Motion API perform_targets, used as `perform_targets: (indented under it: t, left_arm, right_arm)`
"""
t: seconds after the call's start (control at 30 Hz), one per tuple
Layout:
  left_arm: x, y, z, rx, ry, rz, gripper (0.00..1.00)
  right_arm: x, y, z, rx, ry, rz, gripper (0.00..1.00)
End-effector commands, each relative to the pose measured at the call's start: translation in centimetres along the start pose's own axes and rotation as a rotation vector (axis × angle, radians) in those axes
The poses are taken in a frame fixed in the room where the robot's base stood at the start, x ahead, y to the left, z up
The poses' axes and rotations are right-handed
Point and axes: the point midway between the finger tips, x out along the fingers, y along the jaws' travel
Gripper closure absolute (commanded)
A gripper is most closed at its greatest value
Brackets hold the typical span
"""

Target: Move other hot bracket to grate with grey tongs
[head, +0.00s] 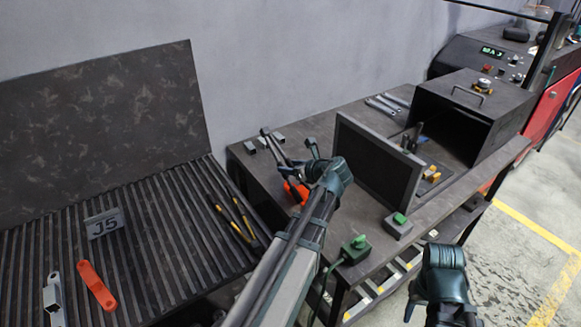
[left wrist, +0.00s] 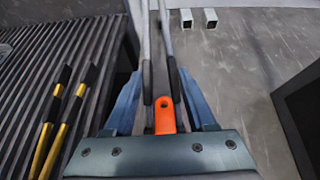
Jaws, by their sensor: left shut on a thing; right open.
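My left gripper (head: 318,170) is shut on the grey tongs (head: 272,145), over the left part of the dark workbench. In the left wrist view the tongs' arms (left wrist: 168,45) run away from the gripper (left wrist: 165,115), black-covered near it. An orange piece with a rounded, holed end (left wrist: 165,125) shows between the handles; I cannot tell if it is a bracket. It also shows beside the gripper in the head view (head: 297,190). The grate (head: 165,225) at left carries an orange bracket (head: 96,285) and a pale grey bracket (head: 54,300). My right gripper (head: 437,300) is open, empty, beside the bench.
A dark upright panel (head: 378,160) and an open-fronted furnace (head: 470,110) stand on the workbench (head: 335,225). Green-button boxes (head: 397,225) sit at its front edge. Small grey blocks (head: 262,143) lie behind the tongs.

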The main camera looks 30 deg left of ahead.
Motion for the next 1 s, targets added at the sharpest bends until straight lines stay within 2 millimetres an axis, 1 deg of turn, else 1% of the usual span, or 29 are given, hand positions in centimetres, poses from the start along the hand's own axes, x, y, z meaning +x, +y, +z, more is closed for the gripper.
perform_targets:
  t: [0.03,0.5,0.77,0.87,1.0]
  left_arm:
    - [-0.1,0.0,0.3,0.001,-0.001,0.000,1.00]
    - [-0.8,0.0,1.4,0.001,-0.001,0.000,1.00]
    - [-0.8,0.0,1.6,0.001,-0.001,0.000,1.00]
    - [-1.0,0.0,2.0,0.001,-0.001,0.000,1.00]
    - [-1.6,0.0,3.0,0.001,-0.001,0.000,1.00]
  right_arm:
    - [-0.3,0.0,0.0,0.000,0.000,0.000,0.50]
    - [-1.6,0.1,0.1,0.000,0.000,0.000,0.50]
    - [-1.7,0.2,0.1,0.000,0.000,0.000,0.50]
    - [-2.2,0.2,0.1,0.000,0.000,0.000,0.50]
    - [-3.4,0.3,0.2,0.000,0.000,0.000,0.50]
